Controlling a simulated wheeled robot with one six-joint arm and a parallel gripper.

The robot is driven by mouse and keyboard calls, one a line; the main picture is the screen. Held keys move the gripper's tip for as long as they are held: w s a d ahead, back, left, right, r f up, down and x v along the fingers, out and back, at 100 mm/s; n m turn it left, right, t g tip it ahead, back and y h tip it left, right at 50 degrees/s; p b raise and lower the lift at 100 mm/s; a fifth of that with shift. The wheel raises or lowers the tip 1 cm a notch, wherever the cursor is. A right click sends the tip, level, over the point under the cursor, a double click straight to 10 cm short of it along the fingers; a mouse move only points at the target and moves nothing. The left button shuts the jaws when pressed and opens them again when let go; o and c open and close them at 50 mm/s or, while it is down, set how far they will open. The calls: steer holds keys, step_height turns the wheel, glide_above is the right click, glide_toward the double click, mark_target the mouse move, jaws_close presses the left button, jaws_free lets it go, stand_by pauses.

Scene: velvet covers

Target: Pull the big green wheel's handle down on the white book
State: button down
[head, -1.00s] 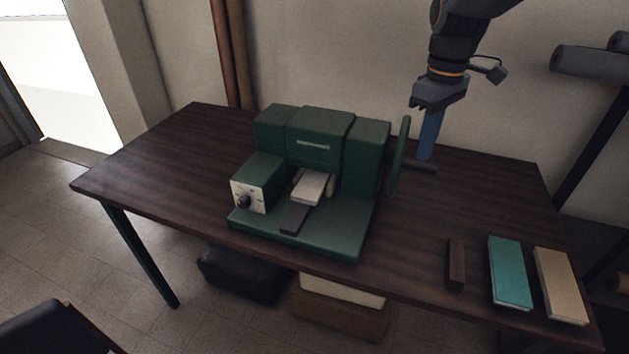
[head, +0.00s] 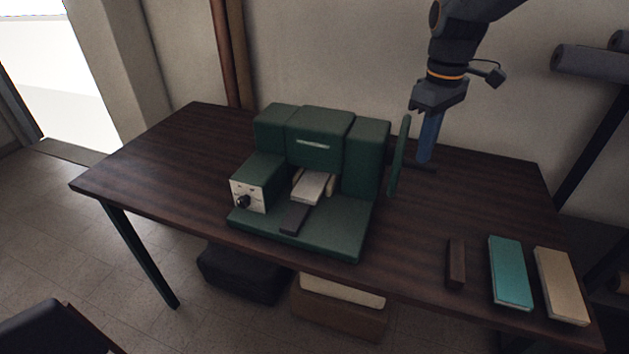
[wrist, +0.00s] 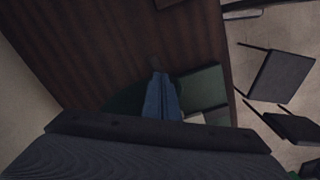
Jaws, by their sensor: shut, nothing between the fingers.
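A green press (head: 350,228) stands on the dark table, with the big green wheel (head: 398,158) edge-on at its right side. The wheel's dark handle (head: 422,167) sticks out to the right, low on the wheel. A pale block, which looks like the white book (head: 311,186), lies in the press under its head. My gripper (head: 427,160) points down with its blue fingers shut and empty, right at the handle in the head view; whether they touch it I cannot tell. In the wrist view the fingers (wrist: 161,78) end beside the dark handle (wrist: 156,62).
A teal book (head: 510,273), a cream book (head: 561,285) and a dark brown block (head: 456,263) lie at the table's right front. A dial box (head: 252,188) sits on the press's left. The table's left part is clear.

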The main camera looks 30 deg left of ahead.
mark_target(421, 165)
steer(key=shift+f, duration=0.25)
steer(key=shift+s+f, duration=0.25)
steer(key=shift+f, duration=0.35)
steer(key=shift+s+d+f, duration=0.1)
steer(key=shift+f, duration=0.65)
steer(key=shift+f+b, duration=0.3)
steer(key=shift+f, duration=0.2)
